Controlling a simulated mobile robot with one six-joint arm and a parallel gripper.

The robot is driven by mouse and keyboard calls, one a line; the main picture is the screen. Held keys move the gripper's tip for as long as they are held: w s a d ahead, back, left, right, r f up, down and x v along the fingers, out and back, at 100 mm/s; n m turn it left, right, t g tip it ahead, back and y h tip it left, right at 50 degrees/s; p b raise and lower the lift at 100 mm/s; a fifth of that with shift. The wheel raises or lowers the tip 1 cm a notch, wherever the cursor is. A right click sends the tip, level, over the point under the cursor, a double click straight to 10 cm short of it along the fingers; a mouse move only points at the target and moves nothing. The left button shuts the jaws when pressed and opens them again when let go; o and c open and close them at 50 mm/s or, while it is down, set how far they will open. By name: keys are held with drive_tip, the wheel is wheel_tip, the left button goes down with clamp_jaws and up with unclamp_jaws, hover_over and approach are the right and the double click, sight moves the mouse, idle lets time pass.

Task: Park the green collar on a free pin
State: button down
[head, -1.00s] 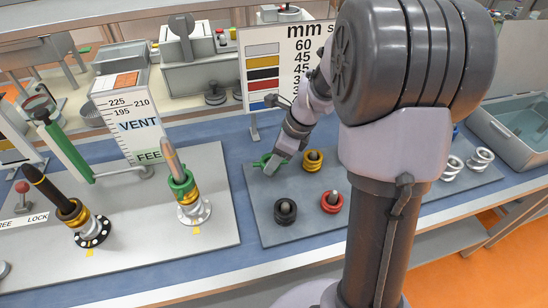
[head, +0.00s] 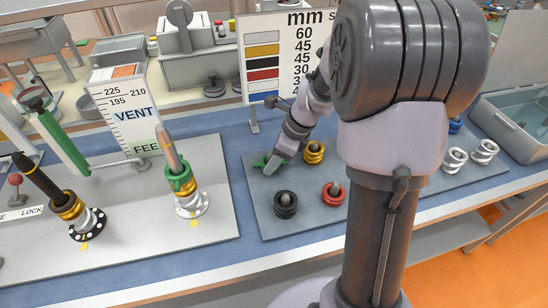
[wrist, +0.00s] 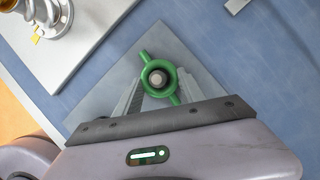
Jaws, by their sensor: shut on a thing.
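The green collar (wrist: 145,57), a ring with two stubby lugs, is between my gripper's jaws in the wrist view. My gripper (wrist: 158,84) is shut on it. A grey pin top (wrist: 158,78) shows in the collar's bore, so the ring looks to be around it; how far down it sits I cannot tell. In the head view my gripper (head: 270,166) is low at the far left corner of the grey pin board (head: 252,196), with a bit of the green collar (head: 260,161) showing beside it.
Gold (head: 314,153), black (head: 286,204) and red (head: 333,194) collars stand on the board close to my gripper. Silver collars (head: 455,159) are at the right. A screw with green and gold collars (head: 181,180) stands on the left plate. A size sign (head: 285,60) rises behind.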

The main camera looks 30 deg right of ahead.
drive_tip(key=c, duration=0.6)
unclamp_jaws()
drive_tip(key=shift+r, duration=0.1)
drive_tip(key=p+v, duration=0.7)
drive_tip(key=v, duration=1)
drive_tip(key=shift+s+d, duration=0.15)
